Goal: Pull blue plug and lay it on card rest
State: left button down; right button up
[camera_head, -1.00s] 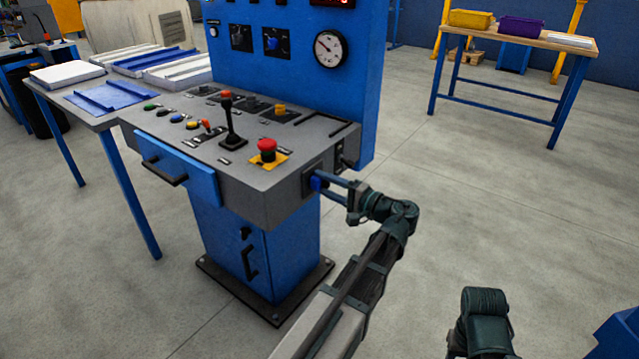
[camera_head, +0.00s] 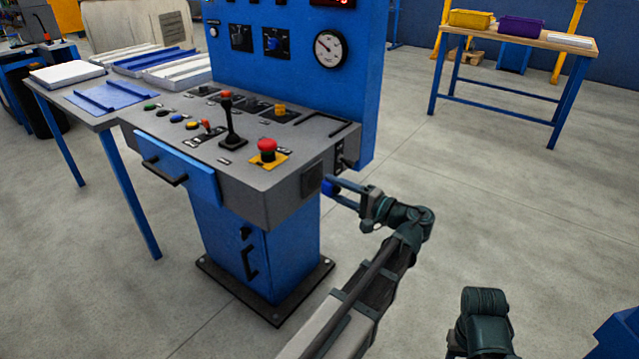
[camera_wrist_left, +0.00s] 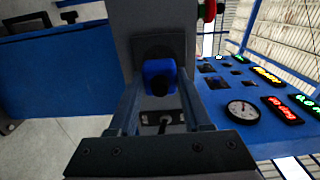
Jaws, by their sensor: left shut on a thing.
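The blue plug (camera_head: 328,187) is held between the fingertips of my left gripper (camera_head: 334,188), just off the right side of the grey console (camera_head: 265,185). In the left wrist view the plug (camera_wrist_left: 152,70) sits between the two fingers, its dark round middle facing the camera. The dark square socket plate (camera_head: 312,177) is on the console's side face, and the plug looks a little apart from it. I cannot surely tell which part is the card rest. My right gripper is not in view.
The console top holds a red mushroom button (camera_head: 267,146), a black lever (camera_head: 232,125) and several small buttons. A side table with a blue ridged panel (camera_head: 115,92) stands left. A wooden-topped table (camera_head: 540,38) stands back right. Floor right of the console is clear.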

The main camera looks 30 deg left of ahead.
pick_arm(q)
jog(key=shift+s+d, duration=0.1)
jog(key=shift+d, duration=1.1)
jog(key=shift+d, duration=0.1)
notch_tip(320, 180, up, 38)
jog(key=p, duration=3.8)
jog(key=shift+f, duration=0.1)
